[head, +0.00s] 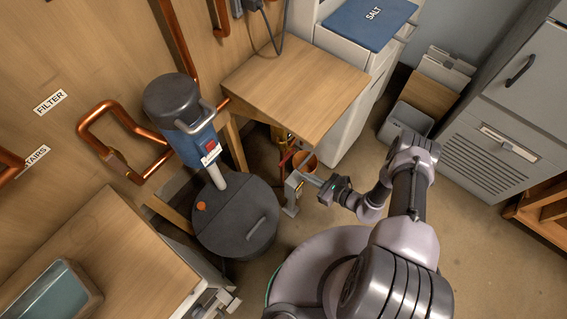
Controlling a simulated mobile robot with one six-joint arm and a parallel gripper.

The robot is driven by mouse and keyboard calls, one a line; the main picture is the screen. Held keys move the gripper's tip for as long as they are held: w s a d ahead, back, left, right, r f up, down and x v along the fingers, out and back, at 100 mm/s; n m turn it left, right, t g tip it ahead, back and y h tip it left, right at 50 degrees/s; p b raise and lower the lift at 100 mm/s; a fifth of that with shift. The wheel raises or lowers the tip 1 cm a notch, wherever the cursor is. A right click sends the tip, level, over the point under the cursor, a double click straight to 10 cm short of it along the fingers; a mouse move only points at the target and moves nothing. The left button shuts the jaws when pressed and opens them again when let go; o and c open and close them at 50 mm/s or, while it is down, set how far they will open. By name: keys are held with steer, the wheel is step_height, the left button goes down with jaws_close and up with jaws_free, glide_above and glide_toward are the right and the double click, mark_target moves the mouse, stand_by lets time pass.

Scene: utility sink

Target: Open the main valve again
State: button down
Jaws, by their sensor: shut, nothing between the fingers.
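A brass fitting (281,135) shows low against the wall, under the wooden worktop. A narrow red part (284,161), which looks like a valve lever, is just below it. I cannot tell whether this is the main valve, or how its lever is turned. My gripper (291,190) is shut and empty. It is just below the red part in the picture, and I cannot tell whether they touch. The worktop hides part of the pipework, and no label for the valve is readable.
A wooden worktop (300,88) overhangs this spot. A dark round tank (236,218) with a blue-grey pump head (190,122) stands to the left. Open floor (480,235) lies to the right.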

steer(key=b+x, duration=0.4)
steer(key=x, duration=0.6)
steer(key=shift+s, duration=0.1)
